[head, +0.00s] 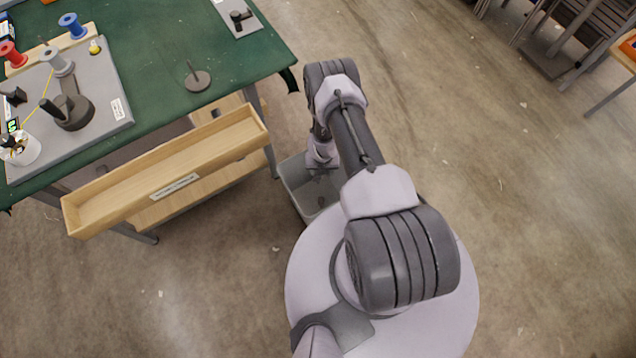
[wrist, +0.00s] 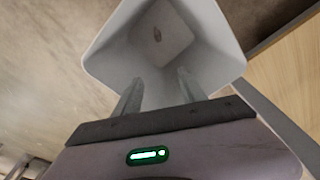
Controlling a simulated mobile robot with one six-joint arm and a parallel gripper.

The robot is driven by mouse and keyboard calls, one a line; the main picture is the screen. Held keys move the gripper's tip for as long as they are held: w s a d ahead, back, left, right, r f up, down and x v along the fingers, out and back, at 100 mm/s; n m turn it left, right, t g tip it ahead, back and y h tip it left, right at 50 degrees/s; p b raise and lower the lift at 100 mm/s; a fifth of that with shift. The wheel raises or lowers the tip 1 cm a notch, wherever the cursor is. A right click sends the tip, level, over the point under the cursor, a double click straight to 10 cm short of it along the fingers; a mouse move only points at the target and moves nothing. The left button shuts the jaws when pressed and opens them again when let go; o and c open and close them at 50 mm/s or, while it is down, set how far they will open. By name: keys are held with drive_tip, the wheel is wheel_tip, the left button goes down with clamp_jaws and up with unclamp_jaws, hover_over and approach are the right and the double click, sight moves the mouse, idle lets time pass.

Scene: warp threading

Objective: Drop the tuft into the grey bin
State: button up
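The grey bin (head: 294,192) stands on the floor beside the green table, partly hidden by my arm in the head view. In the wrist view the bin (wrist: 118,58) opens in front of my gripper. A small dark reddish thing (wrist: 157,34) lies on the bin's floor; it may be the tuft, but it is too small to be sure. My gripper (wrist: 160,86) is over the bin's mouth, its two fingers apart with nothing visible between them. In the head view my gripper (head: 322,174) points down at the bin, its fingers hard to make out.
A wooden tray (head: 160,172) juts from the front of the green table (head: 230,62), close left of the bin. A grey board (head: 95,95) with spools stands on the table. Open concrete floor (head: 480,130) lies to the right, with furniture at the upper right.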

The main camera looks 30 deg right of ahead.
wheel_tip(320, 180, up, 17)
drive_tip(key=s+a+p, duration=0.1)
drive_tip(key=p, duration=0.7)
drive_tip(key=shift+s+r, duration=0.15)
drive_tip(key=shift+s, duration=0.25)
